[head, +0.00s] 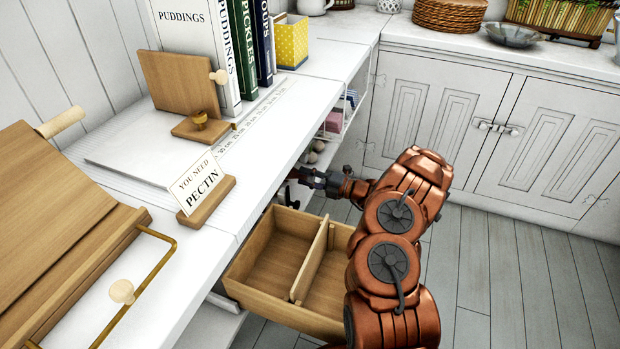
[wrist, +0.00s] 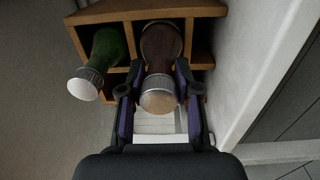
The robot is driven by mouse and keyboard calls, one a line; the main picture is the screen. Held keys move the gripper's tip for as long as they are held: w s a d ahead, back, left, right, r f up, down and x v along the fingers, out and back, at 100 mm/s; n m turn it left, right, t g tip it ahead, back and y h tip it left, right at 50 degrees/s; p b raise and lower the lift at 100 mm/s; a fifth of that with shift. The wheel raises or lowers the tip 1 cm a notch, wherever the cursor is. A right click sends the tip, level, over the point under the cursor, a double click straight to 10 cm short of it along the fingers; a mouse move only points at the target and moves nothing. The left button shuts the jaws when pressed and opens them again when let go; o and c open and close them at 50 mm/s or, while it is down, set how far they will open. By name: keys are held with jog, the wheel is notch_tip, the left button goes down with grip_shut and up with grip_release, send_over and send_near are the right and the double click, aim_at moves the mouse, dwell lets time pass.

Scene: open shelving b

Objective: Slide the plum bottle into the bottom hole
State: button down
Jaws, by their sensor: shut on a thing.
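In the wrist view a wooden rack (wrist: 92,16) with square holes stands ahead. The plum bottle (wrist: 160,50), dark brownish with a silvery cap (wrist: 158,102), points into the rack, cap toward me. My gripper (wrist: 158,108) is shut around its capped end, one finger on each side. The bottle's far end lies within the rack's outline; how deep it is, and which row it is in, I cannot tell. The bottom of the rack is hidden behind the bottle and fingers. In the head view my gripper (head: 316,179) reaches under the counter; the bottle is not visible there.
A green bottle (wrist: 108,45) with a silvery cap sticks out of the hole to the left. A pale wall or panel (wrist: 250,70) runs close on the right. An open wooden drawer (head: 262,275) juts out below the counter (head: 262,170), near my arm.

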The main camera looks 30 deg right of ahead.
jog(key=shift+w+a, duration=0.4)
jog(key=shift+w, duration=0.05)
jog(key=shift+w+a, duration=0.4)
dwell(0.3)
jog(key=c, duration=0.7)
grip_release()
jog(key=v, duration=1.2)
